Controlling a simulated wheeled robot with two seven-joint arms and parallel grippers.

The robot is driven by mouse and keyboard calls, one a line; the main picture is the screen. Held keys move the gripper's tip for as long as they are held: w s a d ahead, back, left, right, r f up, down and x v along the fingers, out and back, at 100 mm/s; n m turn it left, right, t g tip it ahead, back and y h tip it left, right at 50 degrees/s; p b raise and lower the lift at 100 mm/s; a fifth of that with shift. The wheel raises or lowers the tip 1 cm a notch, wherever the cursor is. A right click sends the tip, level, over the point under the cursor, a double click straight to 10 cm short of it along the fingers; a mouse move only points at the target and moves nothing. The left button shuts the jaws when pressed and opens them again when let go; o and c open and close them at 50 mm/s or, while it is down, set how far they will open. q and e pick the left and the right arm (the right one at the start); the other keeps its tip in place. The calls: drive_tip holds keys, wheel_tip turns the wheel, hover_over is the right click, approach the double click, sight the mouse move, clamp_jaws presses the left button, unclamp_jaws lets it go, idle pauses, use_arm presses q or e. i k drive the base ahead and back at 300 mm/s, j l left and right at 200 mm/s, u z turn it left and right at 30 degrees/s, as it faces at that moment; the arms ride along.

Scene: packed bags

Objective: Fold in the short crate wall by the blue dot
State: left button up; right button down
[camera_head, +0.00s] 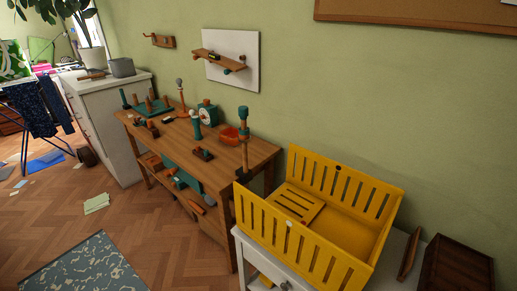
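A yellow slatted crate (262,222) stands on a white table (405,233) at the right. Its two long walls are upright. A slatted panel (300,203) lies inside at the left end, apparently a short wall folded flat, with a small dark reddish dot. The far long wall (345,185) has a black dot, and the near long wall has a pale dot. I cannot make out a blue dot. At the right end I see no clear upright slatted wall, and I cannot tell how that short wall stands. Neither of my grippers is in view.
A wooden workbench (262,155) with toy tools stands left of the crate. A teal-topped wooden post (244,150) rises by the crate's left corner. A dark brown box (455,265) and a brown piece (410,254) lie right of the crate.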

sight(373, 261)
drive_tip(key=z, duration=1.35)
drive_tip(key=k+j+u, duration=0.1)
drive_tip(key=u, duration=0.2)
